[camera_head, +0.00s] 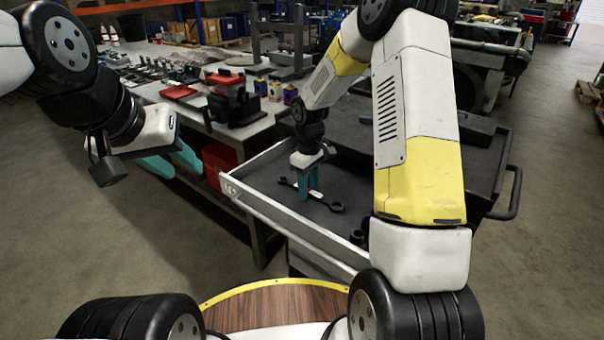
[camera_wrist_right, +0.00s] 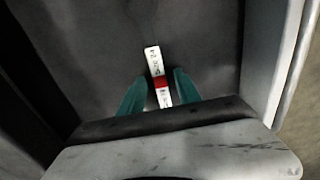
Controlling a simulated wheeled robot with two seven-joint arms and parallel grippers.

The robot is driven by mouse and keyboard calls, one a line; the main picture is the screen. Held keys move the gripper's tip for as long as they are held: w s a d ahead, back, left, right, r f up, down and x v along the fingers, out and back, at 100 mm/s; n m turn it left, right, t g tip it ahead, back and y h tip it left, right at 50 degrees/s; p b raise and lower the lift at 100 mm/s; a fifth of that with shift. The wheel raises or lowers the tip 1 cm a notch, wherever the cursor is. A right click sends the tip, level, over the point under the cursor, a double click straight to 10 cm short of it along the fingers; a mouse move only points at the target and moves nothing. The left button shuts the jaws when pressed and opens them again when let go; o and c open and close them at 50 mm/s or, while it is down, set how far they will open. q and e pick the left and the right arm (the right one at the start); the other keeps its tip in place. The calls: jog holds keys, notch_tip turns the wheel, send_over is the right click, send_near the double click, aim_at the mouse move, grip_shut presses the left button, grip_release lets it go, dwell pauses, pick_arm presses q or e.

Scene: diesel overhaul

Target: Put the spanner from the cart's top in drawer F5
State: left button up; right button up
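A dark spanner (camera_head: 335,207) with ring-like ends and a pale middle lies in an open, grey-walled drawer (camera_head: 290,222) of the cart. The drawer's label is not readable. My right gripper (camera_head: 309,197) points down into the drawer over the spanner's middle. In the right wrist view its teal fingers (camera_wrist_right: 162,78) stand apart on either side of a white and red strip (camera_wrist_right: 153,60), with small gaps visible. The dark spanner ends are not distinct there. My left gripper (camera_head: 185,172) is open and empty, above the floor near the workbench.
The cart's dark top (camera_head: 455,145) and its side handle (camera_head: 511,195) are at the right, partly behind my right arm.

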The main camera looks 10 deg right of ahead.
aim_at(309, 190)
notch_tip(309, 190, up, 12)
jog(key=s+d+r+m+t, duration=0.2)
jog(key=s+r+m+t, duration=0.15)
jog(key=s+r, duration=0.8)
jog(key=s+r+m+t+y, duration=0.1)
jog(key=s+m, duration=0.1)
jog(key=s, duration=0.4)
jog(key=s+d+r+m+t+y, duration=0.1)
jog(key=s+r+m, duration=0.1)
jog(key=s, duration=0.5)
jog(key=shift+s+m+t, duration=0.2)
jog(key=shift+m+t, duration=0.15)
jog(key=shift+m, duration=0.1)
